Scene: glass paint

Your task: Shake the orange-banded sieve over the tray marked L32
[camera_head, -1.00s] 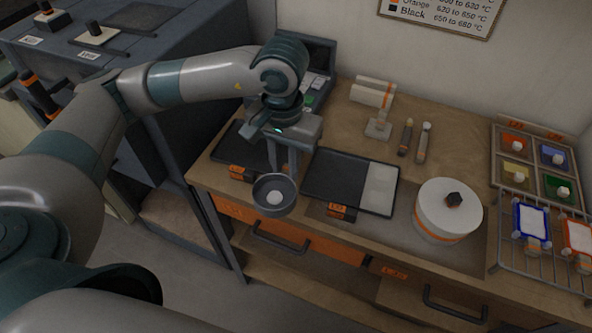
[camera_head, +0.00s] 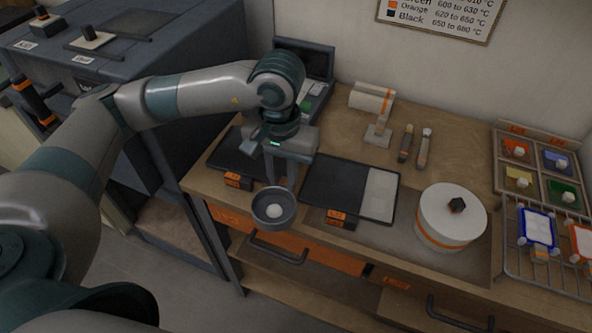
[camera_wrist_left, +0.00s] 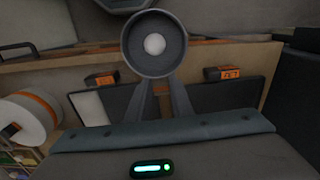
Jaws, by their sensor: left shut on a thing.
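A small round dark grey sieve (camera_head: 273,207) with a pale lump inside is held by my left gripper (camera_head: 291,177). In the left wrist view, the sieve (camera_wrist_left: 154,44) stands beyond my shut left gripper (camera_wrist_left: 163,92), with a small orange-brown part between the fingers. The sieve is at the counter's front edge, in the gap between two dark trays: the left tray (camera_head: 221,157) and the right tray (camera_head: 325,184), which has a pale panel. Each has an orange tag in front, a left tag (camera_head: 238,181) and a right tag (camera_head: 341,218), too blurred to read surely. My right gripper is not in view.
A white round container (camera_head: 441,223) with a black knob stands right of the trays. Tools (camera_head: 413,148) and a white roll (camera_head: 371,98) lie behind. A wire rack (camera_head: 508,245) and colour pots (camera_head: 536,168) are at far right. Drawers (camera_head: 300,245) are below.

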